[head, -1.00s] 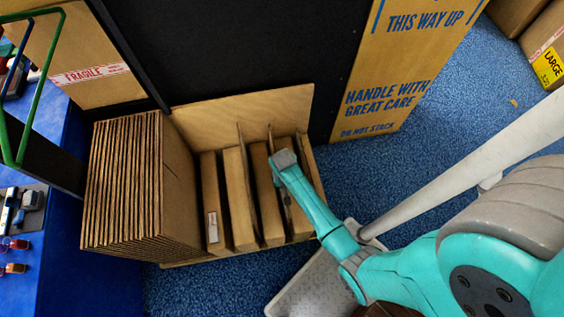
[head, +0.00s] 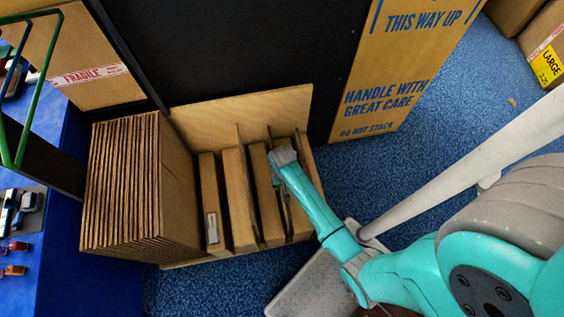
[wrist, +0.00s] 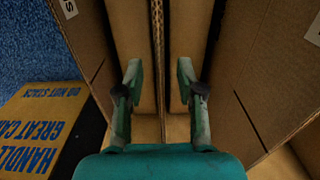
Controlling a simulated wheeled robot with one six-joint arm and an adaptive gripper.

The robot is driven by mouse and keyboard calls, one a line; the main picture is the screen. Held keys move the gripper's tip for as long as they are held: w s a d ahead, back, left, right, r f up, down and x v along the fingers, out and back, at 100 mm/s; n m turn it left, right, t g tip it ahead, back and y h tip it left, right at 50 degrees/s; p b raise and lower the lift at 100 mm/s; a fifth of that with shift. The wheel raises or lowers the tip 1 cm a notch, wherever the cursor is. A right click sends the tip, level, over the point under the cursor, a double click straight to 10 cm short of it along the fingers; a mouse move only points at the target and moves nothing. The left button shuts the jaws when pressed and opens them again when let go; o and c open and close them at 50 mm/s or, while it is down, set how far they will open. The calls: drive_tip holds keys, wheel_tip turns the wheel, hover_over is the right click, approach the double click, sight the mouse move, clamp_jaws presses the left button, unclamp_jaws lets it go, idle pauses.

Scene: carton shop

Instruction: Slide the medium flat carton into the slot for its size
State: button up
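A low wooden rack (head: 290,97) with upright dividers (head: 248,185) stands on the floor, with several flat brown cartons (head: 235,200) in its slots. My gripper (head: 284,160) is over the right-hand slots. In the wrist view my gripper (wrist: 159,80) is open, its fingers pointing down into the rack. A thin upright corrugated edge (wrist: 157,35) lies between the fingers with a gap on both sides. I cannot tell its size, nor whether it is the medium carton. Larger cardboard faces stand left (wrist: 85,40) and right (wrist: 265,75) of the fingers, with partly visible white labels.
A thick stack of flat cartons (head: 125,185) stands at the rack's left. A black panel (head: 240,50) and a printed carton board (head: 390,95) rise behind. A box marked LARGE (head: 545,60) is at far right. Blue carpet (head: 355,165) is open to the right.

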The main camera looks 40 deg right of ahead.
wheel_tip(320, 180, up, 9)
idle(0.3)
drive_tip(key=shift+s, duration=0.1)
drive_tip(key=s+a+t, duration=0.1)
drive_tip(key=s, duration=0.1)
drive_tip(key=s+a+f+n+t, duration=0.1)
drive_tip(key=s, duration=0.1)
drive_tip(key=s+a+f+t, duration=0.1)
drive_tip(key=s+a, duration=0.1)
drive_tip(key=shift+s+n+h, duration=0.2)
drive_tip(key=shift+n+h, duration=0.1)
drive_tip(key=shift+h, duration=0.1)
drive_tip(key=s+a+r+n+t, duration=0.2)
drive_tip(key=s+r+t, duration=0.4)
drive_tip(key=r, duration=0.9)
drive_tip(key=s+a+r+n+t, duration=0.3)
drive_tip(key=s+r+t, duration=0.3)
drive_tip(key=s+r, duration=0.6)
wheel_tip(320, 180, up, 3)
drive_tip(key=shift+a+r+y, duration=0.2)
drive_tip(key=shift+a+y, duration=0.2)
drive_tip(key=shift+a, duration=0.15)
drive_tip(key=shift+s, duration=0.15)
